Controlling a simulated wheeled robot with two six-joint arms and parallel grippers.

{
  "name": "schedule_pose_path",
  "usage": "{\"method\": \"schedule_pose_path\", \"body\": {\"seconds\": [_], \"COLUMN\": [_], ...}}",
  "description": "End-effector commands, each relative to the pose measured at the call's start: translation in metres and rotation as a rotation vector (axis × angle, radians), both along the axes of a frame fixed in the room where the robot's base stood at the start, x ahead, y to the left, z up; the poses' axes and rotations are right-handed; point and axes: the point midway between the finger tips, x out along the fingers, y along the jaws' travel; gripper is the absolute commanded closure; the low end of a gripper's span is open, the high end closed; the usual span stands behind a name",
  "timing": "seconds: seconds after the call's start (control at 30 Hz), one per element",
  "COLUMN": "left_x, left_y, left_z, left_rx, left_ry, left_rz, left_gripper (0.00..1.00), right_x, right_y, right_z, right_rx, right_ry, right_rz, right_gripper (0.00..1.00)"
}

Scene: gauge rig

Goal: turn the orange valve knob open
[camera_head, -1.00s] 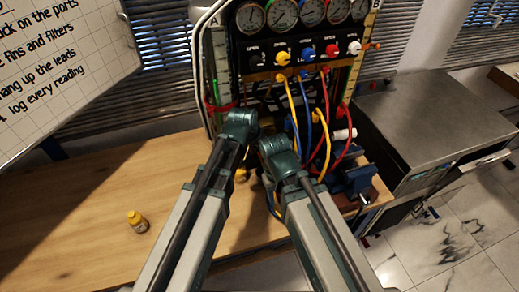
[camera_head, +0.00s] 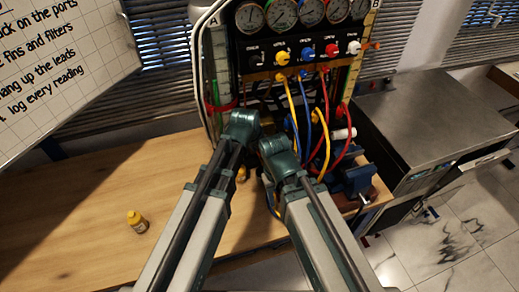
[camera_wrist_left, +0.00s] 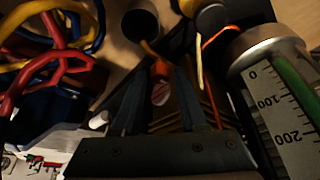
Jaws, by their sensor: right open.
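An orange knob (camera_head: 371,45) sticks out at the right side of the gauge panel (camera_head: 262,50) in the head view, well apart from both arm ends. My right gripper (camera_head: 273,146) is in front of the rig's lower part; its fingers are mostly hidden behind its wrist. My left arm ends just left of it, its fingers hidden in the head view. In the left wrist view my left gripper (camera_wrist_left: 160,76) has its two dark fingers apart. A small orange-red part (camera_wrist_left: 160,68) shows between the fingertips; I cannot tell if they touch it.
Yellow, blue and red hoses (camera_head: 325,140) hang below the panel. A blue vise (camera_head: 352,180) stands right of the grippers. A graduated cylinder (camera_wrist_left: 275,90) is close right of the left gripper.

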Motion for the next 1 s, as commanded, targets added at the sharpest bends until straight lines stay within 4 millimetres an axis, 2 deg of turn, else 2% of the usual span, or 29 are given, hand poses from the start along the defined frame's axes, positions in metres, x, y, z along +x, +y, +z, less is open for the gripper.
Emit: {"method": "schedule_pose_path", "body": {"seconds": [0.27,0.47,1.0], "left_x": [-0.001,-0.007,-0.036], "left_y": [0.001,0.003,0.018], "left_z": [0.004,0.021,0.102], "left_rx": [0.0,0.0,0.0], "left_ry": [-0.001,-0.001,0.0], "left_rz": [0.0,0.0,0.0], "left_gripper": [0.58,0.58,0.58], "right_x": [0.0,0.0,0.0], "right_y": [0.0,0.0,0.0], "right_z": [0.004,0.021,0.102], "right_rx": [0.0,0.0,0.0], "right_ry": [0.0,0.0,0.0], "right_rz": [0.0,0.0,0.002], "right_gripper": [0.5,0.5,0.5]}}
